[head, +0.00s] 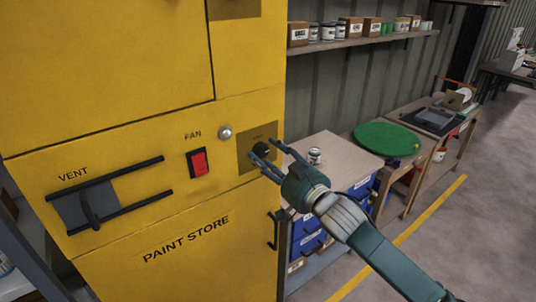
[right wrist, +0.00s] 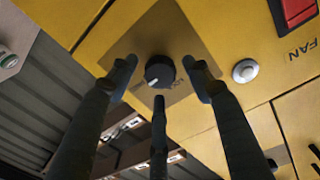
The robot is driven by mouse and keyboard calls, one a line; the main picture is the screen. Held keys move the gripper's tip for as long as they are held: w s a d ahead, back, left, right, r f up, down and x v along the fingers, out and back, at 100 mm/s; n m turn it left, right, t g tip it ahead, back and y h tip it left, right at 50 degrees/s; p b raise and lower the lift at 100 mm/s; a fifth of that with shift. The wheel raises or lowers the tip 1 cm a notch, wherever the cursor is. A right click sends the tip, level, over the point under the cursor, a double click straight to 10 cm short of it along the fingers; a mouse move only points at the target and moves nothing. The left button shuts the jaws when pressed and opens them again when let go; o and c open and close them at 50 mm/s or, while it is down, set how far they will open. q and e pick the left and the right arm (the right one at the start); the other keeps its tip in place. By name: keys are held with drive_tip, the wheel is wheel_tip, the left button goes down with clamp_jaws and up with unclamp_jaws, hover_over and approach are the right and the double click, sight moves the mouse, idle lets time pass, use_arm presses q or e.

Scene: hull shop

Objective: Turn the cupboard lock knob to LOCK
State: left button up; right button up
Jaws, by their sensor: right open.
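The yellow paint store cupboard (head: 180,185) fills the left of the head view. Its black lock knob (head: 261,149) sits on a brown plate (head: 247,165) right of the red fan switch. In the right wrist view the knob (right wrist: 160,72) shows a white pointer mark toward the picture's lower left; that view is upside down. I cannot tell how far the tips are from the plate. My left gripper is out of view.
The red fan switch (head: 198,163) and a round silver button (head: 225,132) are left of the plate. The vent slider (head: 90,205) is further left. A black handle (head: 273,230) is below. A bench with a green disc (head: 387,138) stands to the right.

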drive_tip(key=shift+w, duration=0.1)
drive_tip(key=c, duration=1.2)
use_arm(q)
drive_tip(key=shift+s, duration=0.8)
use_arm(e)
drive_tip(key=shift+o, duration=0.2)
drive_tip(key=n, duration=0.4)
drive_tip(key=shift+f+p, duration=0.1)
drive_tip(key=shift+p, duration=0.25)
drive_tip(key=n, duration=0.4)
drive_tip(key=shift+f+n, duration=0.1)
drive_tip(key=shift+n, duration=0.2)
drive_tip(key=n+p, duration=0.1)
drive_tip(key=n, duration=0.3)
drive_tip(key=shift+n+y, duration=0.4)
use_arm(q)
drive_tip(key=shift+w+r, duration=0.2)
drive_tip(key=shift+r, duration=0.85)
use_arm(e)
drive_tip(key=n, duration=0.5)
drive_tip(key=shift+d, duration=0.1)
